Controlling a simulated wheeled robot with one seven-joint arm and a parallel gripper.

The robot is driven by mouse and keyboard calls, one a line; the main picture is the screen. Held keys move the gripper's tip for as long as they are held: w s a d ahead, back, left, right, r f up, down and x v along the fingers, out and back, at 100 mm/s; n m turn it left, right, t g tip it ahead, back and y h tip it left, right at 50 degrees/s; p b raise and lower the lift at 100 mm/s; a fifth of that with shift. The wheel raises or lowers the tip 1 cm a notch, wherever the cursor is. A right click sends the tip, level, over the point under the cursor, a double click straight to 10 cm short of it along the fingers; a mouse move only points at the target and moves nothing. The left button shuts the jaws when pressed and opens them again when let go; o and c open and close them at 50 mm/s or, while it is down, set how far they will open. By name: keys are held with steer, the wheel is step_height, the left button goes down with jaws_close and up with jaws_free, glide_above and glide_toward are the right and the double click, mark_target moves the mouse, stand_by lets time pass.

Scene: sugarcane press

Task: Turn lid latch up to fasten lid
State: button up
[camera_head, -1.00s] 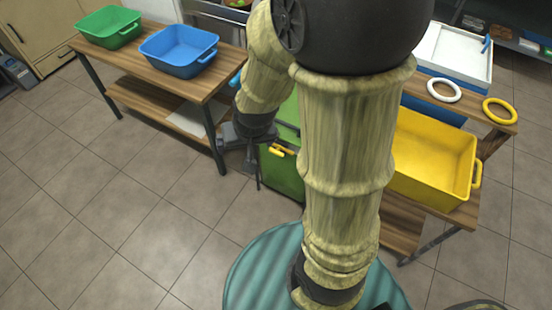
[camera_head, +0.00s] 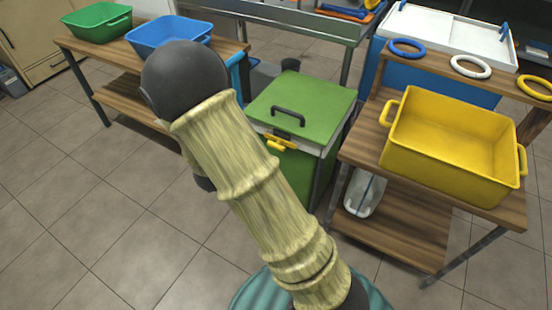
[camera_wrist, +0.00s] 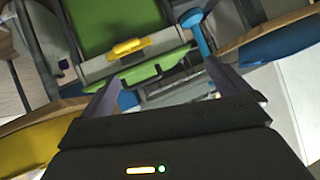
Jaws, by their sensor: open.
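The green lid (camera_head: 305,100) lies closed on a green box (camera_head: 295,175) and has a dark handle on top. The yellow lid latch (camera_head: 281,142) sits at the lid's front edge and lies roughly sideways. In the head view my gripper is hidden behind my arm.
A yellow bin (camera_head: 450,150) stands on the wooden table at right, with blue, white (camera_head: 471,66) and yellow rings on the shelf behind it. Blue (camera_head: 165,38) and green (camera_head: 97,21) bins stand on the left table. A blue-knobbed lever (camera_wrist: 193,28) rises near my right finger. Floor at left is clear.

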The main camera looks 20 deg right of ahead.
mark_target(276, 145)
step_height(276, 145, down, 12)
steer(key=s+d+m+t+h+b, duration=0.1)
steer(key=s+m+h+b, duration=0.1)
steer(key=h+b, duration=0.6)
steer(key=m+b, duration=0.1)
steer(key=b, duration=0.3)
steer(key=shift+d+f, duration=0.25)
steer(key=shift+d, duration=0.15)
steer(key=b+x, duration=0.5)
steer(key=x, duration=1.2)
steer(key=shift+d, duration=0.15)
steer(key=c, duration=0.9)
steer(key=shift+c, duration=0.3)
